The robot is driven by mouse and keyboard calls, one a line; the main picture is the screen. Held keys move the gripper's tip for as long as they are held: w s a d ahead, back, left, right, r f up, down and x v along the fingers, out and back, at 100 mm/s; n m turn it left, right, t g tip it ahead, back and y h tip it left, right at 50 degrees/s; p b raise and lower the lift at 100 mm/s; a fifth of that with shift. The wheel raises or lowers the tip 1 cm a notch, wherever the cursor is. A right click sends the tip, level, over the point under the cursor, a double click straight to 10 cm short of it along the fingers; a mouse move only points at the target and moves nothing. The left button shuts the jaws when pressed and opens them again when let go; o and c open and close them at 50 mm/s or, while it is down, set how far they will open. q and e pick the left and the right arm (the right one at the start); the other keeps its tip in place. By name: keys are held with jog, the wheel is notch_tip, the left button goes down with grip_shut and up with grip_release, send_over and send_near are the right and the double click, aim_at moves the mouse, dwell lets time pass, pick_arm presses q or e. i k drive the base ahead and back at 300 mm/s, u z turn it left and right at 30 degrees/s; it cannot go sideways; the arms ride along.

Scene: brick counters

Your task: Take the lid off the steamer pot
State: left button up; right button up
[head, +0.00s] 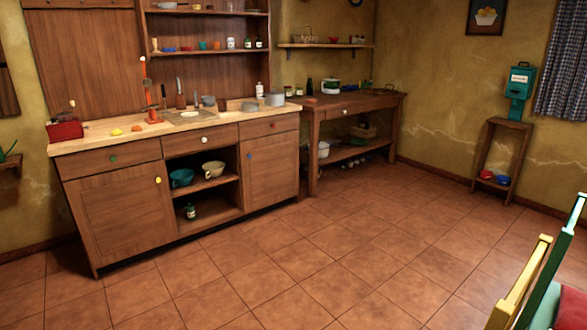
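I cannot tell for sure which vessel is the steamer pot. A grey metal pot (274,99) stands at the right end of the wooden counter (90,146), with a lower grey round piece (250,106) just left of it. A small white and green vessel (331,87) stands on the side table (355,102) further right. A white pot (323,149) sits on that table's lower shelf. All are small and far off, so I cannot make out a lid. Neither of my grippers shows in the head view.
The tiled floor (330,240) is clear up to the counter. A yellow and green chair (540,275) with a red seat stands at the bottom right. A red box (65,130) is on the counter's left end. A small wooden stand (521,160) is by the right wall.

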aim_at(274, 91)
jog(key=i, duration=5.4)
jog(key=u, duration=1.15)
